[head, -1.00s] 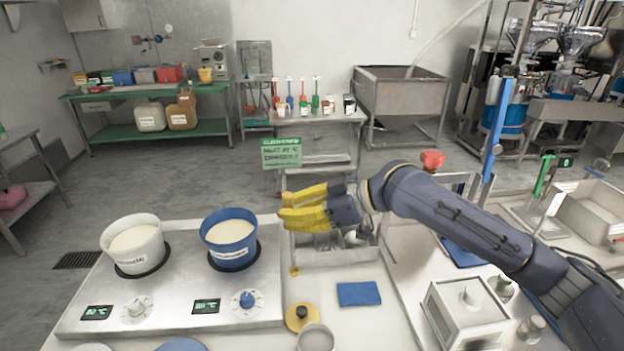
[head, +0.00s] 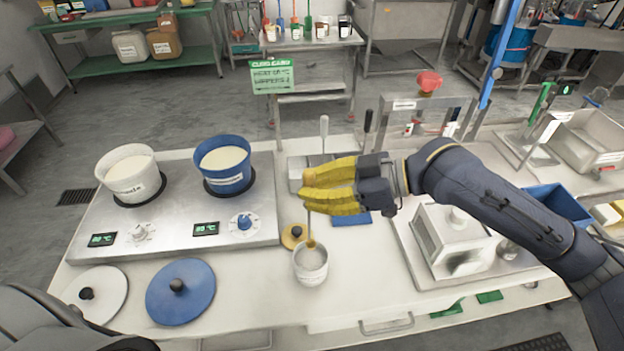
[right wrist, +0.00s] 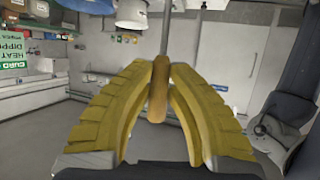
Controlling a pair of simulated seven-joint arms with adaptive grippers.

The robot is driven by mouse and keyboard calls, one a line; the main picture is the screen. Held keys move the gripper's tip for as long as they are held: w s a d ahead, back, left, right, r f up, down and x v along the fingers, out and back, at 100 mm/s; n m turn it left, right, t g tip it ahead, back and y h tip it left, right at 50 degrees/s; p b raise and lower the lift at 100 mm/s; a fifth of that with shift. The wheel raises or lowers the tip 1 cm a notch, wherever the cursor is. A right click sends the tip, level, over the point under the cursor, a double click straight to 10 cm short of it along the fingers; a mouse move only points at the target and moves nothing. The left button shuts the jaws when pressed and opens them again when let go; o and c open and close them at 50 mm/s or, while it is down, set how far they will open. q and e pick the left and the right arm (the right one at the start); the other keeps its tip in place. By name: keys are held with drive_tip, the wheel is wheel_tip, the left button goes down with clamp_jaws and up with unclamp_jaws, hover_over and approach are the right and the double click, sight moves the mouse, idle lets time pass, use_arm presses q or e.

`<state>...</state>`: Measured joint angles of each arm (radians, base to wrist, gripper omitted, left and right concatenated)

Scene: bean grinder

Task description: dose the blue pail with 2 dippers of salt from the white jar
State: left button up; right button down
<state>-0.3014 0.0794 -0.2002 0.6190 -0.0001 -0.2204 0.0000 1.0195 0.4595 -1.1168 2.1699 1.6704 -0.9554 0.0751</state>
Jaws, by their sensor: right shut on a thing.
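My right gripper (head: 312,190), with yellow fingers, is shut on the dipper (right wrist: 157,92), whose tan handle shows between the fingers in the right wrist view. In the head view a thin shaft runs down from the fingers to a small brownish end (head: 311,243) at the mouth of the small white jar (head: 310,272). Whether that end touches the salt I cannot tell. The blue pail (head: 228,180) stands open on the right plate of the hot plate unit, with pale contents. My left gripper is out of view.
A white pail (head: 131,188) stands on the left plate. A white lid (head: 105,290), a blue lid (head: 190,300) and a small yellow lid (head: 289,240) lie on the bench. A green card (head: 271,77) stands behind. A white box-shaped device (head: 440,245) stands right.

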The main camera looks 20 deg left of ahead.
wheel_tip(320, 180, down, 11)
idle(1.1)
idle(0.9)
drive_tip(key=shift+r, duration=5.75)
drive_tip(key=shift+w, duration=0.1)
